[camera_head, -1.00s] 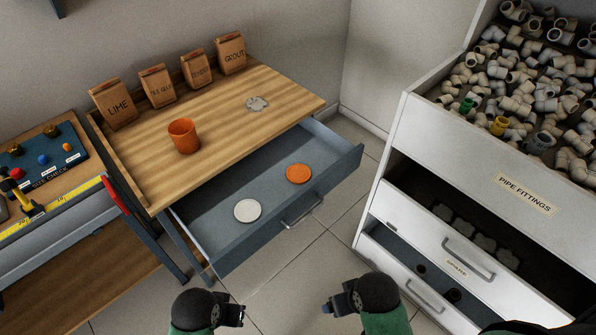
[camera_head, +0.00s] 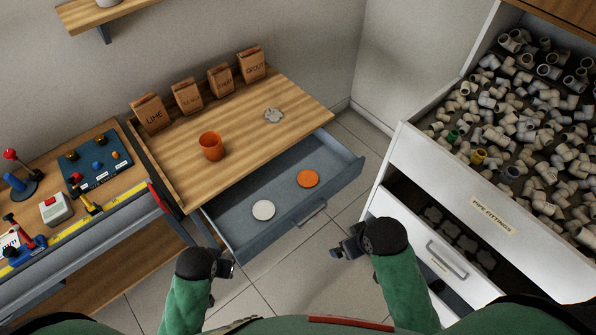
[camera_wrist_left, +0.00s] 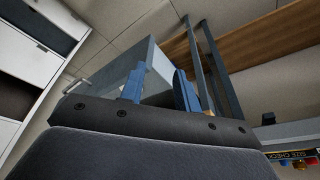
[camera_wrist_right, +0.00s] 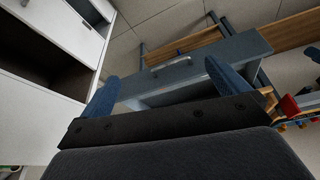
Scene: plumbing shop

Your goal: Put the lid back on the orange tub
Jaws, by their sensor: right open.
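An orange tub (camera_head: 211,146) stands upright and uncovered on the wooden workbench (camera_head: 250,125). An orange round lid (camera_head: 308,178) lies flat in the open blue-grey drawer (camera_head: 240,247) under the benchtop. A white round lid (camera_head: 263,210) lies in the same drawer, to the left and nearer. My left gripper (camera_head: 226,269) is in front of the drawer, low and empty; its fingers (camera_wrist_left: 158,88) stand apart in the left wrist view. My right gripper (camera_head: 338,252) is open and empty, in front of the drawer to the right; its blue fingers (camera_wrist_right: 162,85) also show in the right wrist view.
Paper bags (camera_head: 187,96) stand along the bench's back edge, and a grey flat piece (camera_head: 273,115) lies at its right. A cabinet of pipe fittings (camera_head: 493,217) with open drawers stands at right. A tool-covered bench (camera_head: 130,172) is at left. Floor between is clear.

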